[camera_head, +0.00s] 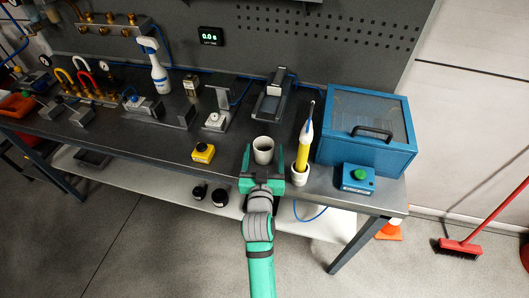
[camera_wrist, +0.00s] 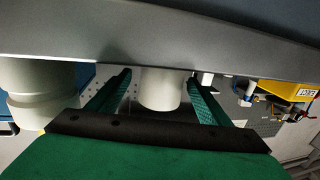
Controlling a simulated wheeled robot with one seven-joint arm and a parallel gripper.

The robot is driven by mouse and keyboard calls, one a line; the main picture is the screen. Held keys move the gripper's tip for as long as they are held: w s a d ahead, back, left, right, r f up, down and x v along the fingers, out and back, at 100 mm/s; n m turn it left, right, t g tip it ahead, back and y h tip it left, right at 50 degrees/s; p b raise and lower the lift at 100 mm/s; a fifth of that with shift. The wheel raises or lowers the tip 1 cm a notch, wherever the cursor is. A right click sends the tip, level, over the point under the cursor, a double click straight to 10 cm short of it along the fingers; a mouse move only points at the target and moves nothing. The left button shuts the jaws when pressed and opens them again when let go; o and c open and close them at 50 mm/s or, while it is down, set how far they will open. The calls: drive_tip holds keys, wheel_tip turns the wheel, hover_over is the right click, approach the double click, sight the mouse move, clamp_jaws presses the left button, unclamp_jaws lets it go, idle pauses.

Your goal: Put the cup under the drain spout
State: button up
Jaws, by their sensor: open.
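A white cup (camera_head: 263,151) stands upright near the front edge of the workbench (camera_head: 140,140). My gripper (camera_head: 263,160) is open, with one green finger on each side of the cup. In the wrist view the cup (camera_wrist: 160,92) sits between the two fingers, with a visible gap on at least one side. I cannot tell whether either finger touches it. A dark fixture (camera_head: 271,100) with a tray-like body stands behind the cup. I cannot make out for sure which part is the drain spout.
A white holder (camera_head: 300,176) with a yellow and white bottle stands close to the right. A blue box (camera_head: 368,130) and a green-button box (camera_head: 358,179) are farther right. A yellow button box (camera_head: 203,153) is to the left. Bench space between cup and fixture looks clear.

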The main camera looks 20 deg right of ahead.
sight(264, 143)
drive_tip(key=shift+x, duration=2.8)
drive_tip(key=shift+a+f, duration=0.1)
drive_tip(key=shift+a, duration=0.2)
drive_tip(key=shift+c, duration=1.3)
drive_tip(key=shift+s+d, duration=0.15)
drive_tip(key=shift+d, duration=0.1)
drive_tip(key=c, duration=0.9)
drive_tip(key=shift+c, duration=0.2)
drive_tip(key=shift+a, duration=0.15)
